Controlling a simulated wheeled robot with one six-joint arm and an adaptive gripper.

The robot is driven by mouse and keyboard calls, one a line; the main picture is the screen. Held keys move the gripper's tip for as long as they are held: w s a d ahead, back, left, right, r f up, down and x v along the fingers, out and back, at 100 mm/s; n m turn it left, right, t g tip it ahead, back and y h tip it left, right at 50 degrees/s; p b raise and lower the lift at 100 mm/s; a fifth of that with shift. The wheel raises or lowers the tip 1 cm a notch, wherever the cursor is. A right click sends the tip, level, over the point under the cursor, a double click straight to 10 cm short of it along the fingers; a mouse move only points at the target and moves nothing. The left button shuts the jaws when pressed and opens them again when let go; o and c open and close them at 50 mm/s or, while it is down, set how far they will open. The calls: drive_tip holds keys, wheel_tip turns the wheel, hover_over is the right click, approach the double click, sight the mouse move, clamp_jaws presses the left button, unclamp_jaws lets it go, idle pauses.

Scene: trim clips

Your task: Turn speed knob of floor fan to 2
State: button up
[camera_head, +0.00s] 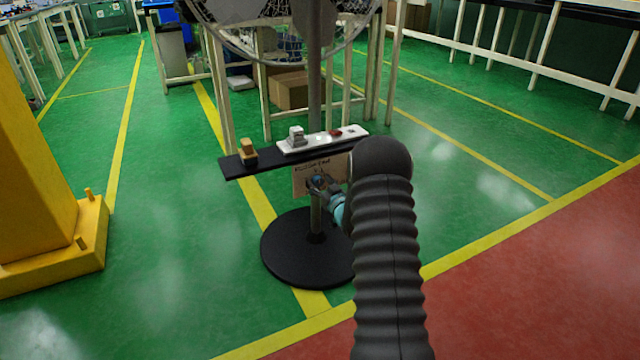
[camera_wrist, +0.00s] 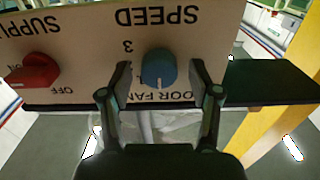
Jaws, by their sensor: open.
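The floor fan's blue speed knob (camera_wrist: 158,68) sits on a pale panel (camera_wrist: 80,50) that appears upside down in the wrist view. A white pointer mark on the knob points toward the bottom of the picture. My gripper (camera_wrist: 160,78) is open, with one finger on each side of the knob and a visible gap. In the head view, my gripper (camera_head: 322,184) is at the panel (camera_head: 303,180) below the shelf, partly covering it. The fan's pole (camera_head: 314,90) rises from a round black base (camera_head: 285,250).
A red supply switch (camera_wrist: 34,70) is beside the knob. A yellow post (camera_head: 30,180) stands left. Green floor is open around the base.

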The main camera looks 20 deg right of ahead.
drive_tip(key=shift+c, duration=0.2)
drive_tip(key=c, duration=1.1)
drive_tip(key=m+b, duration=0.2)
drive_tip(key=m, duration=0.2)
drive_tip(key=shift+d+f+b, duration=0.1)
drive_tip(key=shift+f+b, duration=0.05)
drive_tip(key=shift+b, duration=0.2)
drive_tip(key=m+b, duration=0.1)
drive_tip(key=m, duration=0.2)
drive_tip(key=shift+m, duration=0.3)
drive_tip(key=m, duration=0.4)
drive_tip(key=shift+d+b, duration=0.1)
drive_tip(key=shift+b, duration=0.2)
drive_tip(key=shift+m, duration=2.1)
